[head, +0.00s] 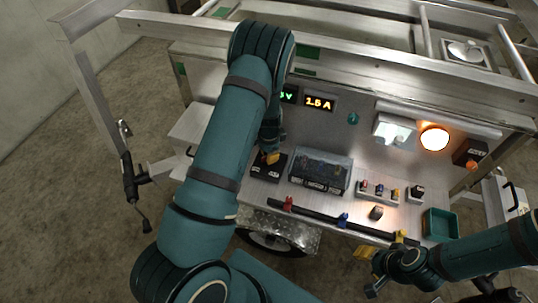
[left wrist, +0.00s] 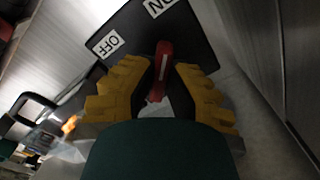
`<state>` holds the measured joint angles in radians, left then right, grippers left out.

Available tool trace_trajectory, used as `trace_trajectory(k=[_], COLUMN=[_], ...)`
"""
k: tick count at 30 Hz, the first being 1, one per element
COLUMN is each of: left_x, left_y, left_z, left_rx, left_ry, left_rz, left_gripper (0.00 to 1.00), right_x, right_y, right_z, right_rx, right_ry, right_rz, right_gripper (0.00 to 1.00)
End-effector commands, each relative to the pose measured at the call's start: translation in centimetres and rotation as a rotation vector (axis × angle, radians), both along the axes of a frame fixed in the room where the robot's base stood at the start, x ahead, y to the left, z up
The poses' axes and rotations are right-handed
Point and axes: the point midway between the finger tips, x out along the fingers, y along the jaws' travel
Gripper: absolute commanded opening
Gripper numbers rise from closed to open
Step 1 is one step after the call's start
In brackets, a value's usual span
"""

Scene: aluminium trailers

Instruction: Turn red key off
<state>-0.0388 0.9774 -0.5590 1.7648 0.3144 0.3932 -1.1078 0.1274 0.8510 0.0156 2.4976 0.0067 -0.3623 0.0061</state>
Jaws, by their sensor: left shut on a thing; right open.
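The red key (left wrist: 162,68) stands on a black switch plate (left wrist: 190,35) in the left wrist view, between my left gripper's yellow fingers (left wrist: 160,82). The fingers are closed on it. The plate bears an OFF label (left wrist: 108,44) at left and an ON label (left wrist: 157,7) at top. The key's upper end points up in the picture, between the two labels. In the head view, the left gripper (head: 270,158) is over the black plate (head: 266,171); the key is hidden there. My right gripper (head: 382,250) is open and empty at the work surface's front edge.
A clear-covered box (head: 320,171) stands right of the plate. Several small switches (head: 380,191), a green tray (head: 440,225) and a lit orange lamp (head: 434,138) are farther right. Displays (head: 319,102) are on the back panel. A black bar (head: 330,219) runs along the front.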

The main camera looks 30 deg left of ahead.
Motion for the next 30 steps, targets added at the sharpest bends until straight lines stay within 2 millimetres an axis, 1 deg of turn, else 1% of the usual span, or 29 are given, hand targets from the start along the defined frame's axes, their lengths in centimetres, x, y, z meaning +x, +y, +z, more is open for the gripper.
trace_trajectory(k=[5,11,17,30], left_x=[-0.05,-0.07,-0.08,-0.12], left_y=[-0.03,-0.02,-0.02,-0.04], left_z=[-0.1,-0.12,-0.13,-0.13], left_rx=[0.0,0.0,-0.001,0.0], left_ry=[0.001,0.001,0.001,0.003], left_rz=[0.03,0.13,0.296,0.714], left_gripper=[0.0,0.0,0.0,0.0], right_x=[0.01,-0.02,-0.05,-0.07], right_y=[0.0,0.01,0.01,0.02], right_z=[-0.05,-0.13,-0.21,-0.19], right_rx=[0.0,0.0,0.0,0.0], right_ry=[0.0,0.001,0.001,0.002], right_rz=[0.0,0.0,0.0,0.002], right_gripper=[0.47,0.47,0.47,0.47])
